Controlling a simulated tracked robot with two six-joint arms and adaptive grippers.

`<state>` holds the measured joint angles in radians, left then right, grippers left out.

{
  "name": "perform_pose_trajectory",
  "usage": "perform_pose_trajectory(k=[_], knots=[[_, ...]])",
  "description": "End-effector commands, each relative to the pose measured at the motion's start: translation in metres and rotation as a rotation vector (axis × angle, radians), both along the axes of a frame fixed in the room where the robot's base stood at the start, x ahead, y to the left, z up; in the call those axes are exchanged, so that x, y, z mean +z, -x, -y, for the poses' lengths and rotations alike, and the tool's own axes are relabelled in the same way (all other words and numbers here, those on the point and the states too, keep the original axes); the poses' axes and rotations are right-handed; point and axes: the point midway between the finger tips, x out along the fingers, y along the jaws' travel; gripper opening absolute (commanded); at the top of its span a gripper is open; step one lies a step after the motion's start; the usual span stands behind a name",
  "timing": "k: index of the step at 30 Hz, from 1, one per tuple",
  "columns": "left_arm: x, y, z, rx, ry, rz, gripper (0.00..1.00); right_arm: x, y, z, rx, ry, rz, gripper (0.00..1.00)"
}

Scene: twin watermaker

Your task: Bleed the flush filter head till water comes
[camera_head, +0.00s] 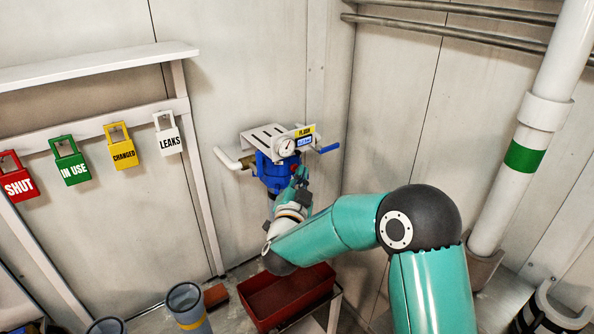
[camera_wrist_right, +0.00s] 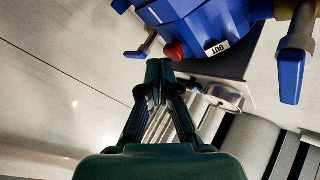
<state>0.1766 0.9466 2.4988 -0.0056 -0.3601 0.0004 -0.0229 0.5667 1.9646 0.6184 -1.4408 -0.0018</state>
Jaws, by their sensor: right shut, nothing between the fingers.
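The blue flush filter head (camera_head: 272,174) is on the back wall under a white bracket, with a round gauge (camera_head: 286,146) and a yellow label (camera_head: 306,131). Its blue body (camera_wrist_right: 200,22) fills the top of the right wrist view, with a red button (camera_wrist_right: 174,51) next to an OUT label (camera_wrist_right: 216,47). My right gripper (camera_head: 302,174) is in front of the head. In the right wrist view its fingertips (camera_wrist_right: 159,72) are together and empty, just below the red button in the picture. I cannot tell whether they touch it. My left gripper is not in view.
A blue lever handle (camera_head: 330,148) sticks out right of the head; a large blue handle (camera_wrist_right: 291,75) shows in the wrist view. A red tray (camera_head: 250,313) stands below. A white pipe (camera_head: 503,190) is at right. Coloured tags, including a green one (camera_head: 71,163), hang at left.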

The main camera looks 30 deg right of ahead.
Motion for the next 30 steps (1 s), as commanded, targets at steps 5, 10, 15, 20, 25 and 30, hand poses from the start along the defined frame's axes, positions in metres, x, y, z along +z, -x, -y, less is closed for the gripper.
perform_pose_trajectory(k=[5, 10, 15, 20, 25, 30], knots=[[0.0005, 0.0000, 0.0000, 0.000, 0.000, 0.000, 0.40, 0.0007, 0.0000, -0.0001, 0.000, 0.000, 0.000, 0.00], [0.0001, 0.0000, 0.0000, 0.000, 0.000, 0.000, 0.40, 0.0005, -0.0005, -0.0003, 0.000, 0.000, 0.000, 0.00], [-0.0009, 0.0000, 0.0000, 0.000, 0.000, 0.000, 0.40, 0.0004, -0.0025, -0.0005, 0.001, 0.000, 0.000, 0.00], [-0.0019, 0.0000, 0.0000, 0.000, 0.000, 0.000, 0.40, 0.0003, -0.0045, -0.0007, 0.001, 0.000, 0.000, 0.00], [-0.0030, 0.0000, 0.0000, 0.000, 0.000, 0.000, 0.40, 0.0002, -0.0064, -0.0010, 0.001, 0.000, 0.000, 0.00], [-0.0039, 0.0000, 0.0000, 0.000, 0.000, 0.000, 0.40, 0.0004, -0.0086, -0.0013, 0.001, 0.000, 0.001, 0.00]])
